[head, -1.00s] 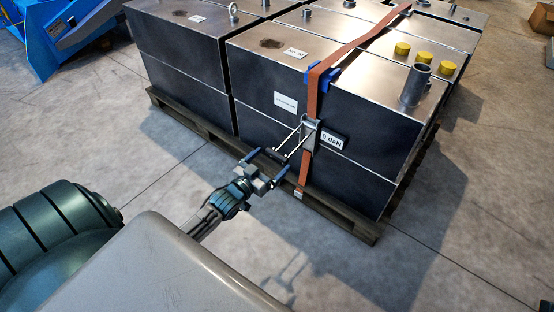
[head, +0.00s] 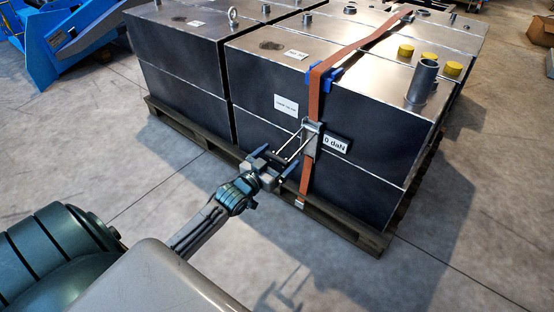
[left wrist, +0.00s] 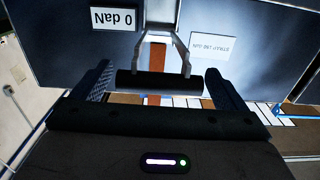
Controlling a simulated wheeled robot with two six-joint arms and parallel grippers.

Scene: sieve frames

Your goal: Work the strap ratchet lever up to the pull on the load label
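An orange strap (head: 315,97) runs over a dark metal tank and down its front. The metal ratchet (head: 312,136) sits on it, its lever (head: 294,147) sticking out and down toward my left gripper (head: 276,161). In the left wrist view, the lever's dark handle bar (left wrist: 158,83) lies between the two spread fingers of the left gripper (left wrist: 160,78), with a small gap at each end. A display label (head: 335,144) reads "0 daN"; it also shows upside down (left wrist: 115,19). A white load label (head: 286,105) has small, hard-to-read print. My right gripper is out of view.
The tanks (head: 180,60) stand on a wooden pallet (head: 345,231), whose edge runs below the left gripper. Blue corner protectors (head: 335,74) sit under the strap. A blue machine (head: 65,42) is at upper left. The concrete floor in front is clear.

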